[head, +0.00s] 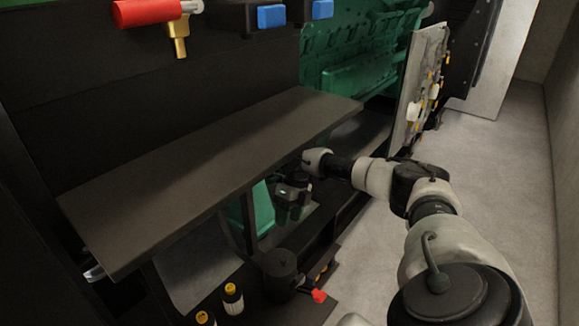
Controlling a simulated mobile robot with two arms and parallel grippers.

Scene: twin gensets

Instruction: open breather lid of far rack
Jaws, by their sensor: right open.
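My right arm comes in from the lower right, and its gripper (290,208) is under the dark shelf (205,170), in shadow. The jaws point down, are open and show nothing between them. A green engine part (262,208) is just left of the gripper, and I cannot tell whether they touch. Below the gripper stands a black cylinder (282,270) with a red lever (319,296) beside it, apart from the jaws. I cannot pick out the breather lid for certain. My left gripper does not show.
A large green engine (350,70) stands behind the shelf. An upright panel (420,85) with white and yellow fittings is at the upper right. Two yellow-topped parts (232,298) are at the bottom. A red-handled valve (150,12) is above. Grey floor (500,170) lies free at right.

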